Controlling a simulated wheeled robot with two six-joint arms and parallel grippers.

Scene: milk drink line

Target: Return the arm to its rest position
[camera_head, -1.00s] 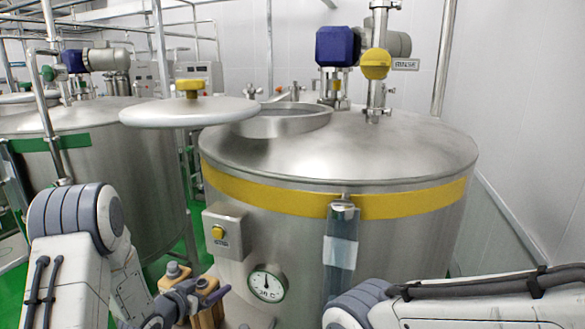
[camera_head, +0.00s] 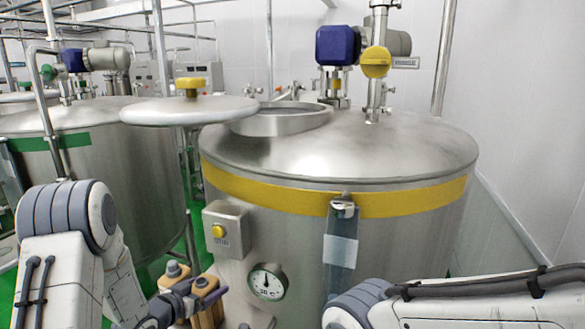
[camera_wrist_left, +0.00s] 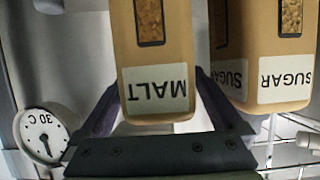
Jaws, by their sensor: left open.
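My left arm comes in from the left in the head view, and its gripper (camera_head: 206,289) is low in the picture, in front of tan containers (camera_head: 205,313). In the left wrist view the open dark fingers (camera_wrist_left: 160,106) stand to either side of a tan container labelled MALT (camera_wrist_left: 155,92). I cannot tell how far the container is from the fingers; no grip on it shows. A second tan container labelled SUGAR (camera_wrist_left: 286,82) is to its right. My right arm enters at the lower right of the head view; its gripper is out of view.
A large steel tank (camera_head: 300,230) with a yellow band stands ahead, bearing a button box (camera_head: 228,228), a dial (camera_head: 267,282) and a hanging clear tube (camera_head: 341,250). A round lid (camera_head: 190,111) is swung to the left of its opening. Another tank (camera_head: 130,170) stands left.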

